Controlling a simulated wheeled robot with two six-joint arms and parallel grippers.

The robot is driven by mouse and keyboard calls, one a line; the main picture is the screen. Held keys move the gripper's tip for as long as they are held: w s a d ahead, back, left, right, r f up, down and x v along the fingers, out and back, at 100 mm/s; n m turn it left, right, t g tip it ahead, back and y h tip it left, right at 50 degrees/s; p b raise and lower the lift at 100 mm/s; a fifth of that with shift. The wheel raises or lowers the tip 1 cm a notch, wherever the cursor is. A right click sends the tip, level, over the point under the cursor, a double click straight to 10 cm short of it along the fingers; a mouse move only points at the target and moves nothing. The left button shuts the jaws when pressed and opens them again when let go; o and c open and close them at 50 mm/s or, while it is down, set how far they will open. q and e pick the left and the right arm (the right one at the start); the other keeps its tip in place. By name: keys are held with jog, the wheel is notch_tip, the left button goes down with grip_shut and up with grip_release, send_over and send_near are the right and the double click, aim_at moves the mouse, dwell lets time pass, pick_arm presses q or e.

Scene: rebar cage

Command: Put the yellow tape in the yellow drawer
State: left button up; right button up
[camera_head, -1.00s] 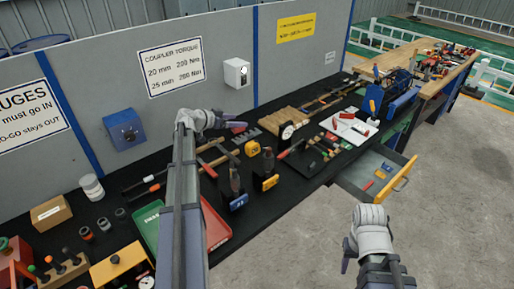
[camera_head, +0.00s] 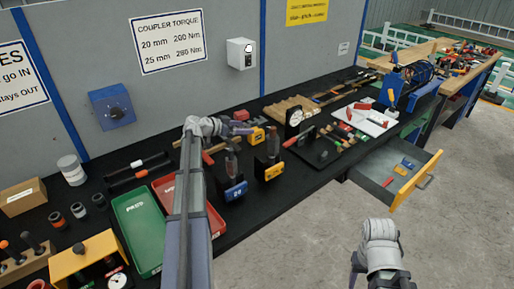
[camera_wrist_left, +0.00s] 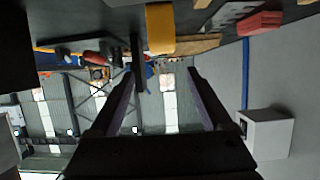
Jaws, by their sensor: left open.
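The yellow tape (camera_head: 256,136), a small yellow block-like case with dark parts, lies on the black bench top near the grey back panel. A yellow block that looks like it shows at the top of the left wrist view (camera_wrist_left: 160,28). My left gripper (camera_head: 232,127) is just left of the tape; its fingers (camera_wrist_left: 163,72) are apart with nothing between them. The yellow-fronted drawer (camera_head: 418,182) stands pulled out below the bench at the right, with small blue, yellow and red items inside. My right gripper (camera_head: 358,268) is over the floor, its fingers mostly hidden.
Blue-and-black tools (camera_head: 232,185) stand in front of the tape. A green tray (camera_head: 140,232) and a red tray (camera_head: 215,222) lie at the left, partly behind my arm. A white box (camera_head: 240,53) is fixed to the panel. The floor before the drawer is clear.

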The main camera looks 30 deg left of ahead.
aim_at(256, 129)
pick_arm(q)
notch_tip(256, 129, down, 2)
jog(key=shift+f+b, duration=0.2)
jog(key=shift+b, duration=0.35)
jog(key=shift+a+b+x, duration=0.1)
jog(key=shift+b+x, duration=0.6)
jog(key=shift+x, duration=1.25)
jog(key=shift+a+b+x, duration=0.15)
jog(key=shift+b+x, duration=0.55)
jog(key=shift+x, duration=1.25)
jog(key=shift+w+r, duration=0.15)
jog(key=shift+r, duration=0.1)
pick_arm(e)
notch_tip(256, 129, down, 5)
pick_arm(q)
jog(key=shift+c, duration=0.4)
grip_shut()
